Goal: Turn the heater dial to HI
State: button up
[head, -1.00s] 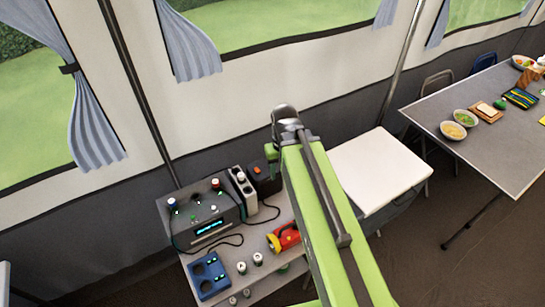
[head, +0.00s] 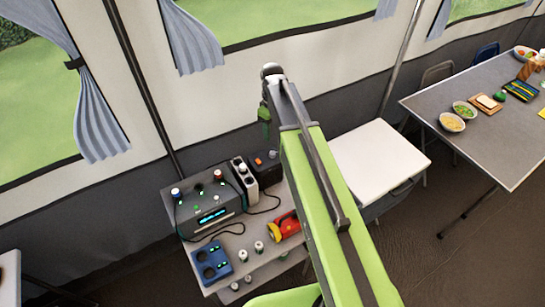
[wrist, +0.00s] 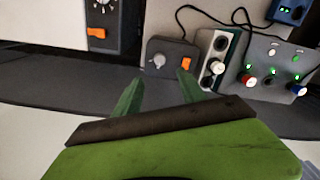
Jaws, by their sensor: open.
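A small dark box (wrist: 178,50) in the wrist view has a pale round dial (wrist: 158,60) and an orange switch (wrist: 182,66). In the head view the dark box (head: 264,172) stands at the back of the grey side table. No label is readable, so I cannot tell which is the heater dial. My gripper (wrist: 159,84) is open and empty, with its green fingers short of the dark box. In the head view my gripper (head: 265,118) is above the table's back edge.
Next to the dark box are a narrow white-and-grey unit (head: 243,182) with knobs and a larger grey console (head: 208,203). A red flashlight (head: 287,226) and a blue block (head: 211,266) lie in front.

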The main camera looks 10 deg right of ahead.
aim_at(272, 153)
notch_tip(272, 153, down, 12)
jog(key=b, duration=1)
jog(key=shift+f, duration=0.1)
jog(key=shift+c, duration=0.3)
jog(key=c, duration=1)
jog(key=shift+a, duration=0.2)
jog(key=shift+d, duration=0.15)
